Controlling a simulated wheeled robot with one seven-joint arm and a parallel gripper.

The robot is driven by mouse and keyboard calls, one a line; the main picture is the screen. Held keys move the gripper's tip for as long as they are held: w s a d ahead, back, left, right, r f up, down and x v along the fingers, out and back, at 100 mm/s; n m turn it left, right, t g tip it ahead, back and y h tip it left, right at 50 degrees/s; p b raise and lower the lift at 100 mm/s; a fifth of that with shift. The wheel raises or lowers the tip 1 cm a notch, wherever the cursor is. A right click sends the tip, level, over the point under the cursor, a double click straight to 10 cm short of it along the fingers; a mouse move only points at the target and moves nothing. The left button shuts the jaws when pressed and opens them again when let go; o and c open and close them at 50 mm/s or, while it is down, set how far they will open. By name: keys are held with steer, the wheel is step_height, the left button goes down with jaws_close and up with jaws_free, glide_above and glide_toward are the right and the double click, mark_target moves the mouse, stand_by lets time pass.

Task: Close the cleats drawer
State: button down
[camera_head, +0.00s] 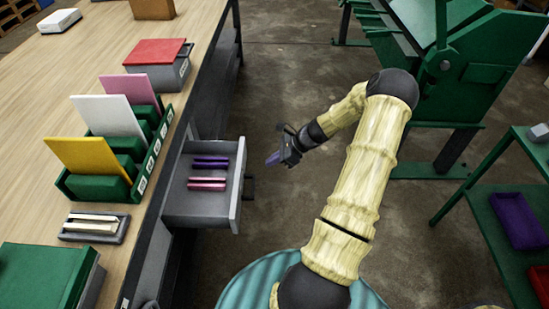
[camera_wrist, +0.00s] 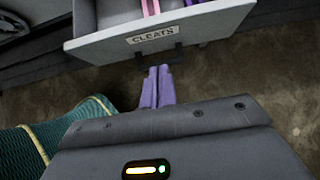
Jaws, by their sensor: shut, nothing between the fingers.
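The cleats drawer (camera_head: 205,205) is grey and stands pulled out from the front of the workbench. Purple and pink cleats (camera_head: 209,172) lie inside it. In the wrist view its front (camera_wrist: 160,35) carries a label reading CLEATS, with a dark handle below the label. My gripper (camera_head: 275,157) is to the right of the drawer front in the head view, apart from it. In the wrist view its purple fingers (camera_wrist: 157,85) are together and empty, pointing at the drawer front near the handle. Whether they touch the handle is hard to tell.
The wooden workbench (camera_head: 60,70) runs along the left, with a green card rack (camera_head: 115,180) and a grey box with a red lid (camera_head: 160,65) on it. A green machine (camera_head: 475,75) and a green shelf cart (camera_head: 500,210) stand at right. Concrete floor between is clear.

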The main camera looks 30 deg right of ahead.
mark_target(241, 172)
steer(key=x, duration=0.2)
steer(key=r+x, duration=0.1)
steer(key=x, duration=0.2)
steer(key=a+x, duration=0.1)
steer(key=x, duration=0.2)
steer(key=shift+w+a+r, duration=0.1)
steer(key=shift+w+r, duration=0.05)
steer(key=shift+w, duration=0.25)
steer(key=shift+w+a, duration=0.4)
steer(key=shift+a, duration=0.15)
